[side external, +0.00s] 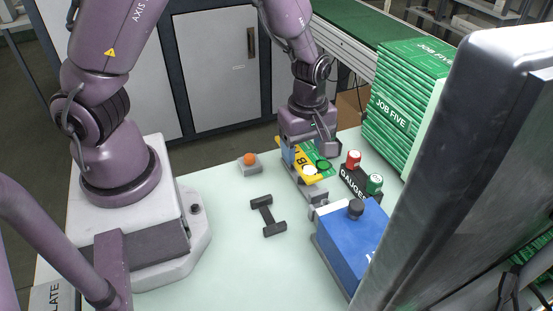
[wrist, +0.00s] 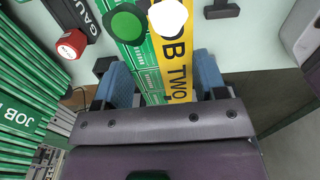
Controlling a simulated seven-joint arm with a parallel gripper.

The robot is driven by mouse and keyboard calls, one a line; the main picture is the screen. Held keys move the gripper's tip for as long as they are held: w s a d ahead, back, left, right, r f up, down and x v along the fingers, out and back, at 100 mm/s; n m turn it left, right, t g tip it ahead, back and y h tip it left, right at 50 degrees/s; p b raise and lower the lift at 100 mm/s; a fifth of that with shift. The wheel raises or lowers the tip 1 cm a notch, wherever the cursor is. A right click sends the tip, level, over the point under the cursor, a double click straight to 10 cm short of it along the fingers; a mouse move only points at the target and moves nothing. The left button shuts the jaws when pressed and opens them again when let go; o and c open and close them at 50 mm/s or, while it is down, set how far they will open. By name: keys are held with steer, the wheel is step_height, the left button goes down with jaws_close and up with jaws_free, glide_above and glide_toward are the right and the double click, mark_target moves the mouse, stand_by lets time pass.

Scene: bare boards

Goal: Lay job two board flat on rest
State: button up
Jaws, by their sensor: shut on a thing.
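The job two board (side external: 316,152), green with a yellow strip lettered "JOB TWO", is in my gripper (side external: 301,150). In the wrist view the board (wrist: 176,62) runs up from between the blue finger pads of my gripper (wrist: 163,82). A green disc and a white disc show at its far end. In the side view that end is over or beside a grey metal piece (side external: 313,192); I cannot tell whether they touch.
A black gauge holder (side external: 354,182) with red and green gauges stands right of the board. A blue box (side external: 350,235) with a black knob is in front. An orange button (side external: 250,159) is left. Green job five boards (side external: 390,115) are stacked behind. A dark panel blocks the right side.

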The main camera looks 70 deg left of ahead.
mark_target(317, 153)
steer(key=shift+w+d+r, duration=0.2)
steer(key=shift+w+d, duration=0.05)
steer(key=shift+w, duration=0.4)
steer(key=shift+w+d+r, duration=0.15)
steer(key=shift+w+d, duration=0.1)
steer(key=shift+w, duration=0.35)
steer(key=shift+f, duration=4.1)
steer(key=shift+f, duration=0.35)
steer(key=o, duration=1)
step_height(317, 153, up, 13)
steer(key=shift+f, duration=0.1)
